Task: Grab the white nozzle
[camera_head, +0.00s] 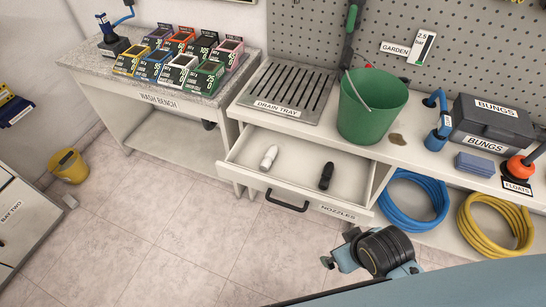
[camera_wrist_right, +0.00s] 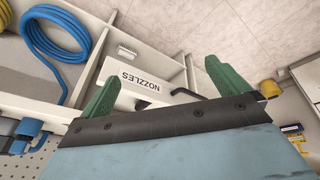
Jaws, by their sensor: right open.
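The white nozzle (camera_head: 269,157) lies in the open drawer (camera_head: 233,157) labelled NOZZLES, on its left side. A black nozzle (camera_head: 326,175) lies in the same drawer to its right, with bare drawer floor between them. My right gripper (camera_head: 337,249) is outside the drawer, in front of and to the right of its front panel, apart from both nozzles. In the right wrist view, its two green fingers (camera_wrist_right: 161,85) stand wide apart with nothing between them, and the drawer's NOZZLES label shows behind. I cannot make out the white nozzle there. My left gripper is out of view.
A green bucket (camera_head: 367,112) and a drain tray (camera_head: 291,91) stand on the counter above the drawer. The drawer's dark handle (camera_head: 287,202) sticks out in front. Blue (camera_head: 414,202) and yellow (camera_head: 496,224) hoses lie coiled on the right.

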